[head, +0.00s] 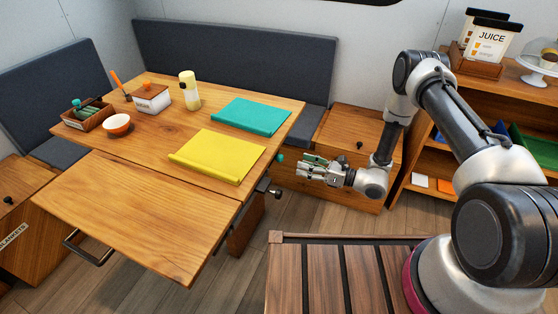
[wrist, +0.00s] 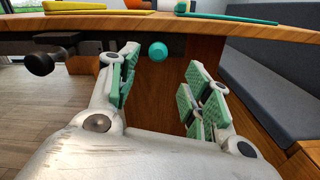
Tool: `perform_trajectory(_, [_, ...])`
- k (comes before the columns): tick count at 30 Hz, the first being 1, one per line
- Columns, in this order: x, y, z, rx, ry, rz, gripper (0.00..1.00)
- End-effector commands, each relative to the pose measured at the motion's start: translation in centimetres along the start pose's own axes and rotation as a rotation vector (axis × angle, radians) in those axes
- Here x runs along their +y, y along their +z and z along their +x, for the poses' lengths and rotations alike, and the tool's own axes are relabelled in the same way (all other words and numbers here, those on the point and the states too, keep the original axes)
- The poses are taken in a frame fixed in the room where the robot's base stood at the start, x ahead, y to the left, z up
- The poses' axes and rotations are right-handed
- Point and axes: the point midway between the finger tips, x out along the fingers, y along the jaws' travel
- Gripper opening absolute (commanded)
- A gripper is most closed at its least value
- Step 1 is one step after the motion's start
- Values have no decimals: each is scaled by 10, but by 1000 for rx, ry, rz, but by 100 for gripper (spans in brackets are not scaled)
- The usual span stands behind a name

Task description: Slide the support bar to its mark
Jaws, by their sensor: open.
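The wooden table (head: 145,131) has a leaf (head: 140,215) level with its top at the front. Under the table's right edge, a dark bar with a black knob (head: 274,192) sticks out; the knob also shows at the left of the wrist view (wrist: 40,63). A teal knob (head: 281,157) sits under the same edge, further back; in the wrist view the teal knob (wrist: 157,51) lies between my fingers. I cannot tell which one is the support bar's. No mark is clearly visible. My gripper (head: 306,165) is open and empty, just right of the teal knob, apart from it.
A yellow folder (head: 218,156) and a teal folder (head: 250,116) lie on the table near its right edge. A bowl (head: 118,124), bottle (head: 189,90) and boxes stand further left. A bench and wooden cabinet (head: 345,150) stand behind my gripper. Shelves (head: 440,160) are at right.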

Motion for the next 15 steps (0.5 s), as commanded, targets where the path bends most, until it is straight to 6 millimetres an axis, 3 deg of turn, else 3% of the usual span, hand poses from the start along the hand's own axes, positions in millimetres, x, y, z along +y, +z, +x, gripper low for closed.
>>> perform_trajectory(15, [3, 1, 71, 0, 9, 8, 49])
